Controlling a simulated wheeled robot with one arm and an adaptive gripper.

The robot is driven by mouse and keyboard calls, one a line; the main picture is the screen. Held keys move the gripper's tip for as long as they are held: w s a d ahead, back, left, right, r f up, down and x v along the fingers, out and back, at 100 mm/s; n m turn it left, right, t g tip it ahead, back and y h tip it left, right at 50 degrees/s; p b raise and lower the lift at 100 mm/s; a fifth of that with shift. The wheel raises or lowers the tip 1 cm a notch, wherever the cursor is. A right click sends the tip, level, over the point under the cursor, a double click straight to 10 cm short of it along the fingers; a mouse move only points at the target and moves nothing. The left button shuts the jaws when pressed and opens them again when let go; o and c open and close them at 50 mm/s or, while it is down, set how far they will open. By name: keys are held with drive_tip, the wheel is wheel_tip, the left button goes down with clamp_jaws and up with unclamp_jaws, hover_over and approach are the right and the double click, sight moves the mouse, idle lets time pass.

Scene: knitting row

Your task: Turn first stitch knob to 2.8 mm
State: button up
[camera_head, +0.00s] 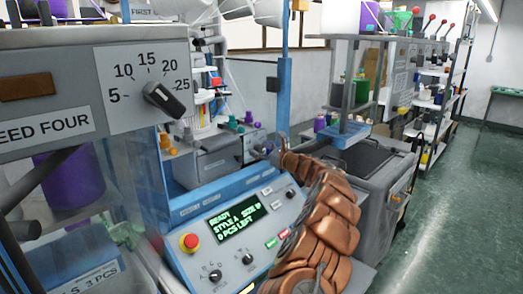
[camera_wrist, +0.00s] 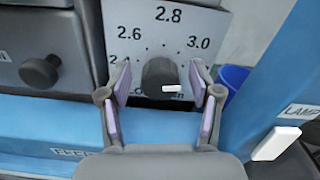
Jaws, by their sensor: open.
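In the wrist view, a dark round knob (camera_wrist: 158,72) sits on a pale scale plate (camera_wrist: 135,18) marked 2.6, 2.8 and 3.0, with a partly hidden number at left. A white mark shows on the knob's right side, towards its lower edge. My gripper (camera_wrist: 161,86) is open, with one finger on each side of the knob; small gaps seem to show, but contact is hard to judge. The gripper covers most of the lettering under the knob. In the head view my copper arm reaches up the middle; I cannot make out this knob there.
In the wrist view, another dark knob (camera_wrist: 40,71) is at left, and a blue bin (camera_wrist: 235,78) is behind at right. In the head view, a feed dial (camera_head: 164,99) is at left and a control panel (camera_head: 237,237) with a red button is below. Green floor is open at right.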

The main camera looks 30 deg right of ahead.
drive_tip(key=c, duration=1.1)
drive_tip(key=shift+c, duration=0.2)
